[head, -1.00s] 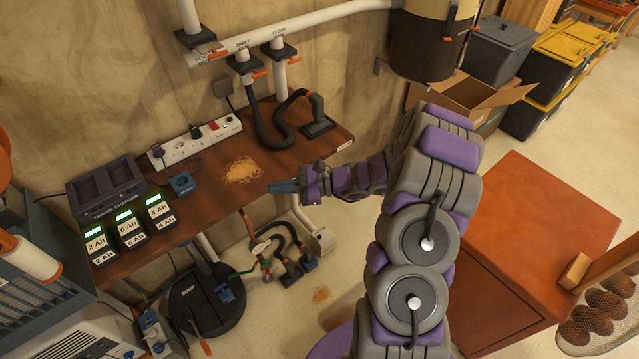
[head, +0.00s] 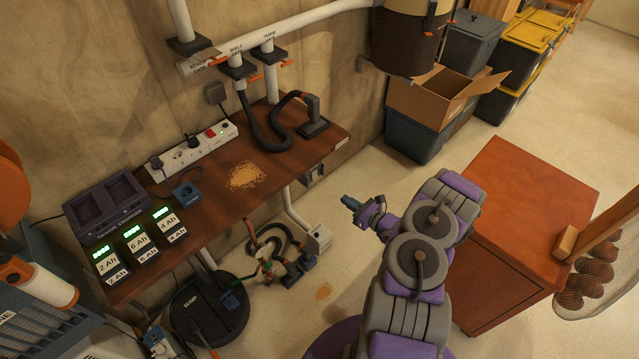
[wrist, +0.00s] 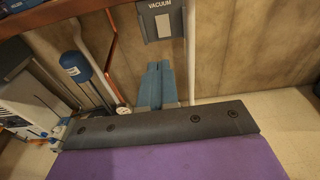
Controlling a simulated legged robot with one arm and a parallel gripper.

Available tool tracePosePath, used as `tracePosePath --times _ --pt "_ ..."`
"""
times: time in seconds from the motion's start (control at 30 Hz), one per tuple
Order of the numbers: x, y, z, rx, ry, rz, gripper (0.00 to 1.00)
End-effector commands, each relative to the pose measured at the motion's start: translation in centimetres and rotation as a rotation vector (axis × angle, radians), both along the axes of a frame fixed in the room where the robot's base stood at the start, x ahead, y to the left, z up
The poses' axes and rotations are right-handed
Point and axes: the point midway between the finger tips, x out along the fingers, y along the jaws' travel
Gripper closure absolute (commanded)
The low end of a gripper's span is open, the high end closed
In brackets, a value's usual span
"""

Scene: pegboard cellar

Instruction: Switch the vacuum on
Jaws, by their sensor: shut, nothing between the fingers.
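In the head view a small grey box (head: 311,176) sits below the right end of the bench, probably the same one. My gripper (head: 348,202) is right of the bench and apart from it, with its blue fingers together and nothing between them. In the wrist view the gripper (wrist: 158,68) points toward the wall just below the VACUUM box, with a visible gap.
The brown bench (head: 215,205) holds a sawdust pile (head: 246,176), a power strip (head: 193,150) and a battery charger (head: 110,205). A white pipe (head: 294,208) runs down near the box. A red-brown cabinet (head: 530,210) stands right of my arm. Floor below the gripper is open.

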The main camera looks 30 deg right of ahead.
Motion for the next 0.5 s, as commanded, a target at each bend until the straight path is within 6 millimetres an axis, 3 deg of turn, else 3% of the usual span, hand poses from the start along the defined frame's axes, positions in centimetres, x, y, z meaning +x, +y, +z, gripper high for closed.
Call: tracePosePath --times 0.5 --pt "0.49 0.39 -0.29 -0.002 0.004 -0.005 1.0"
